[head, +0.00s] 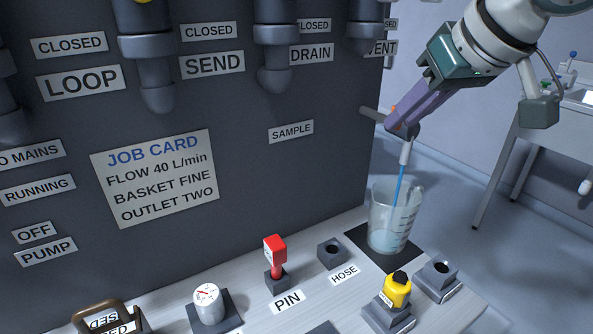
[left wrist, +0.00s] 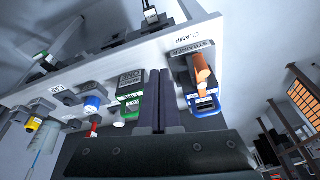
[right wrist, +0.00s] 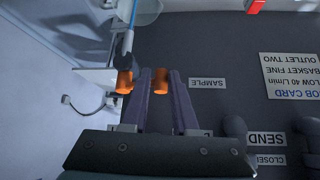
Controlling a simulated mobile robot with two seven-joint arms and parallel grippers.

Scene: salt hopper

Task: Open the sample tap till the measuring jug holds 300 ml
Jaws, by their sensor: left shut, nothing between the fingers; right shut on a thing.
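The sample tap (head: 407,150) sticks out from the right edge of the dark panel, and its orange handle also shows in the right wrist view (right wrist: 160,80). My right gripper (head: 403,125) is shut on that handle. A blue stream (head: 398,185) runs from the tap's spout into the clear measuring jug (head: 385,216). The jug stands upright under the spout on a dark mat, with blue liquid in its lower part. Its scale marks are too small to read. My left gripper (left wrist: 170,103) is shut and empty in the left wrist view, outside the head view.
A SAMPLE label (head: 291,131) and a job card (head: 155,178) are on the panel. On the bench stand a red pin (head: 275,250), the empty hose socket (head: 331,253), a yellow-topped piece (head: 397,289) and a gauge (head: 208,299). A sink table stands at the right.

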